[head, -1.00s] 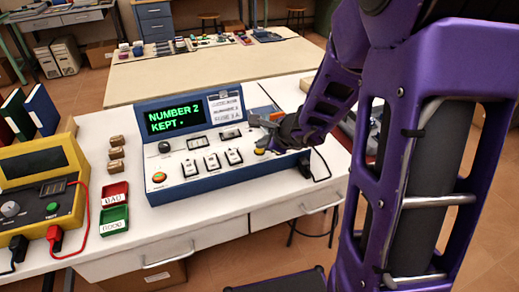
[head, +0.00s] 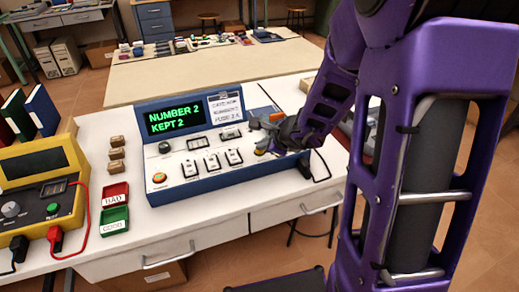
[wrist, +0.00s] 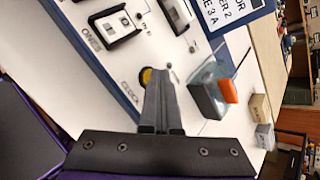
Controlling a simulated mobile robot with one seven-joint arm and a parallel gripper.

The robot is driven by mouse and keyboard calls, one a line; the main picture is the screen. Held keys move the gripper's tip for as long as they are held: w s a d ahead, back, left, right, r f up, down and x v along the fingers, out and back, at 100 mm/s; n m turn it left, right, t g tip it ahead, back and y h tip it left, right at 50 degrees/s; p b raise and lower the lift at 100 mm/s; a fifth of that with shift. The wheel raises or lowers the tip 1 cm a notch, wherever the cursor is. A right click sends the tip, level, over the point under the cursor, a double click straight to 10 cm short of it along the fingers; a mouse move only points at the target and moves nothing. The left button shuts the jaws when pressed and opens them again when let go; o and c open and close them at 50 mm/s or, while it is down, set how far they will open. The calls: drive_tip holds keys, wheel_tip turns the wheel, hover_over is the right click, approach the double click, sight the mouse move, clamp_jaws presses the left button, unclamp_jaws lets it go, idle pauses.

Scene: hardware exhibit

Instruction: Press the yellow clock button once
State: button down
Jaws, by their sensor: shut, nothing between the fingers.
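The yellow clock button (wrist: 147,76) shows in the wrist view beside the printed word CLOCK, on the white panel of the blue console (head: 193,185). My gripper (wrist: 160,73) is shut and empty. Its fingertips overlap the button's right side in the wrist view and partly hide it. Whether they touch it, I cannot tell. In the head view my gripper (head: 261,151) is low over the panel's right end, and the button is mostly hidden there. The console screen (head: 174,118) reads NUMBER 2, KEPT 2.
Several white switches (head: 212,162) stand left of my gripper. A red-and-green button (head: 159,178) is at the panel's left. A yellow tester (head: 40,200) and red tray (head: 115,194) stand further left.

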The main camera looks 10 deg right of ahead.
drive_tip(key=shift+r+p, duration=0.4)
drive_tip(key=shift+r, duration=0.35)
wheel_tip(320, 180, up, 5)
drive_tip(key=p, duration=0.4)
idle(0.6)
